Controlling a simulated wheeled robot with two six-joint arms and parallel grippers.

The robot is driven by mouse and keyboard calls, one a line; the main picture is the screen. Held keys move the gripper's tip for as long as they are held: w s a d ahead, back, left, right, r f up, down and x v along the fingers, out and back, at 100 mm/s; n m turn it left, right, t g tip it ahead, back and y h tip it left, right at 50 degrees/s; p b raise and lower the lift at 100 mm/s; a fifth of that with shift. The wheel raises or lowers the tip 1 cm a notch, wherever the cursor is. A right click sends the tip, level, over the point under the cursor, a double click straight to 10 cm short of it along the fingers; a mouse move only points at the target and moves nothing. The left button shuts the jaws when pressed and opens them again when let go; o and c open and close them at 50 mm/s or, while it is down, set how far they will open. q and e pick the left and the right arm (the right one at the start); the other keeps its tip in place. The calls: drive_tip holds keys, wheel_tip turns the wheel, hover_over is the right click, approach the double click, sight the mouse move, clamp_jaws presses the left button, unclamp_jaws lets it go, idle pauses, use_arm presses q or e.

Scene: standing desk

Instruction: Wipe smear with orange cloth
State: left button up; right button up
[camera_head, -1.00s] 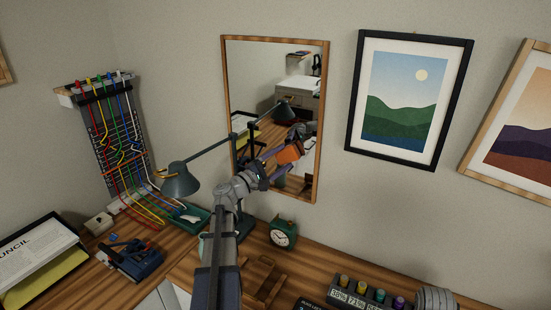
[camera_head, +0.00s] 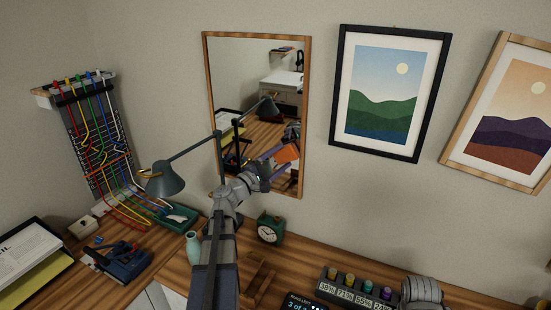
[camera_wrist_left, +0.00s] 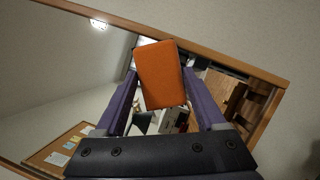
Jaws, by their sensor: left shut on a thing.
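My left gripper (camera_head: 279,156) is shut on the orange cloth (camera_head: 289,153), a folded block with its purple fingers on either side. In the left wrist view, the cloth (camera_wrist_left: 162,75) sits between the fingers of the gripper (camera_wrist_left: 161,80). The gripper is in front of the wood-framed mirror (camera_head: 240,75), near the lower right part of its glass. I cannot tell whether the cloth touches the glass. No smear can be made out on the glass; the arm and cloth hide part of it. My right gripper is not in view.
A grey desk lamp (camera_head: 164,180) reaches across left of the mirror. A green clock (camera_head: 270,229), a pale vase (camera_head: 193,247) and a blue device (camera_head: 118,262) stand on the wooden desk. A framed landscape (camera_head: 389,95) hangs right of the mirror.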

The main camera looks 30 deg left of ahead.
use_arm(q)
drive_tip(key=shift+s+d, duration=0.15)
drive_tip(key=shift+s, duration=1.3)
drive_tip(key=shift+s+d, duration=0.15)
drive_tip(key=shift+s, duration=1.3)
drive_tip(key=shift+s, duration=0.1)
drive_tip(key=s, duration=0.2)
drive_tip(key=shift+s+d, duration=0.15)
drive_tip(key=shift+s, duration=0.25)
drive_tip(key=shift+f, duration=0.1)
